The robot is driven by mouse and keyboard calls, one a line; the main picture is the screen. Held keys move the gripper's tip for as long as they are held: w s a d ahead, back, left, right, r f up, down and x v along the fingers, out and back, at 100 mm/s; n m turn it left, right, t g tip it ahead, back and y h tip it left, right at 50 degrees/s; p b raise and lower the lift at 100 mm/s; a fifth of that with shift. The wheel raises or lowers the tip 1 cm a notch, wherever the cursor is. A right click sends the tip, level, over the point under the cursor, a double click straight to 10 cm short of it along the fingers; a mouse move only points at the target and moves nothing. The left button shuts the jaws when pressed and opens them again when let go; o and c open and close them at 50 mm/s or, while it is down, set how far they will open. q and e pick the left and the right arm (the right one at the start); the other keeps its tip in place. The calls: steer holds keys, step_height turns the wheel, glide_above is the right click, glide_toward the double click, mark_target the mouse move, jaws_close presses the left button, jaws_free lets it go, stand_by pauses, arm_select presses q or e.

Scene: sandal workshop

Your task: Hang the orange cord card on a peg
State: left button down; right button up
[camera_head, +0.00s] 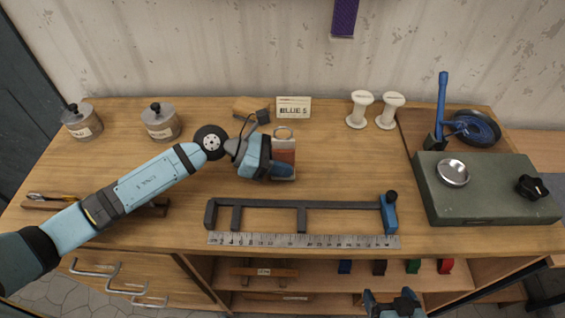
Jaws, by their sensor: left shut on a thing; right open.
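The cord card (285,152) is a small upright piece with a pale top, a reddish-orange band and a ring-like loop at its upper edge. My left gripper (272,158) is shut on it over the middle of the bench, and the fingers hide its left side. I cannot tell whether its lower edge touches the bench top. My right gripper (391,298) is open and empty at the bottom edge of the view, in front of the bench. I can make out no peg; a purple strip (344,17) hangs on the wall, cut off by the top edge.
A dark bar frame (270,205) and a ruler (305,241) lie along the front of the bench (330,160). Lidded pots (161,122), a sign (293,107) and white spools (359,108) stand behind. A green box (490,190) and a blue-handled tool (441,105) fill the right.

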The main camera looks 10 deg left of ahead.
arm_select(q)
steer(key=shift+f, duration=0.25)
steer(key=shift+f, duration=0.2)
steer(key=c, duration=0.9)
jaws_free()
steer(key=shift+o, duration=0.2)
steer(key=shift+r, duration=0.1)
steer(key=shift+r, duration=0.2)
steer(key=b+v, duration=0.1)
steer(key=v, duration=0.9)
steer(key=shift+a, duration=0.35)
steer(key=shift+s+a+r+b, duration=0.2)
steer(key=shift+a+r+b, duration=0.15)
steer(key=shift+a, duration=0.2)
